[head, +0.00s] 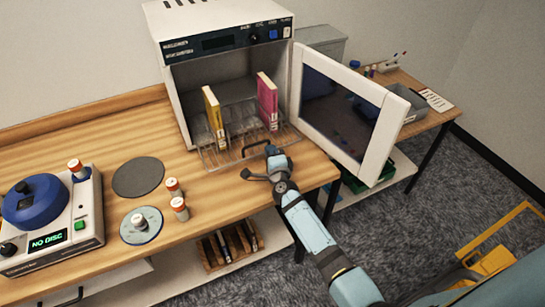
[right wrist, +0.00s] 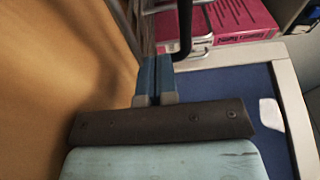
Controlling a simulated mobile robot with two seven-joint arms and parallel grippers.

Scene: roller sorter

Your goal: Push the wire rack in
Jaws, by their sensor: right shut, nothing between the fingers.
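The wire rack (head: 222,155) sticks out of the front of the white cabinet (head: 183,105). A yellow box (head: 213,118) and a pink box (head: 267,102) stand upright on it. A dark curved handle (head: 254,146) shows at the rack's front edge. My right gripper (head: 271,151) is at this front edge, beside the handle. In the right wrist view its blue fingers (right wrist: 155,78) are shut together with nothing between them. The dark handle bar (right wrist: 184,30) rises just right of the fingertips there; whether they touch is unclear. My left gripper is not in view.
The cabinet door (head: 345,110) stands open to the right of my right gripper. On the wooden table (head: 100,130) are a dark round mat (head: 138,177), a pale disc (head: 141,225), orange-capped vials (head: 174,187) and a device with a blue top (head: 38,200).

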